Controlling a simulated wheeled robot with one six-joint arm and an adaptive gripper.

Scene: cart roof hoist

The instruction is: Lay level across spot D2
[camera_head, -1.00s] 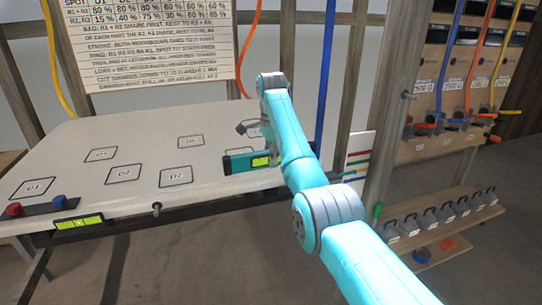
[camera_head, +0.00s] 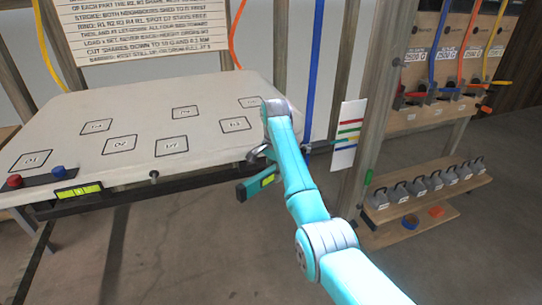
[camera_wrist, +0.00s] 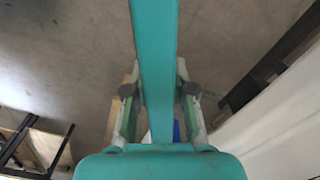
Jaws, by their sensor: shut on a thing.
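The level is a teal bar with a yellow-green vial window (camera_head: 267,180). My gripper (camera_head: 262,155) is shut on it, just off the right front edge of the sloping white table board. In the wrist view the bar (camera_wrist: 156,60) runs up between my two fingers (camera_wrist: 157,100). Spot D2 (camera_head: 120,144) is a black outlined square on the left-middle part of the board and is bare. The level is well to its right and apart from it. Its contact with the board's edge cannot be told.
The white board (camera_head: 210,155) bears several other outlined squares. A red and a blue button (camera_head: 59,170) and a yellow-green gauge (camera_head: 78,190) sit at its front left. A post with a colour-striped card (camera_head: 348,135) and a shelf of grey weights (camera_head: 425,188) stand right.

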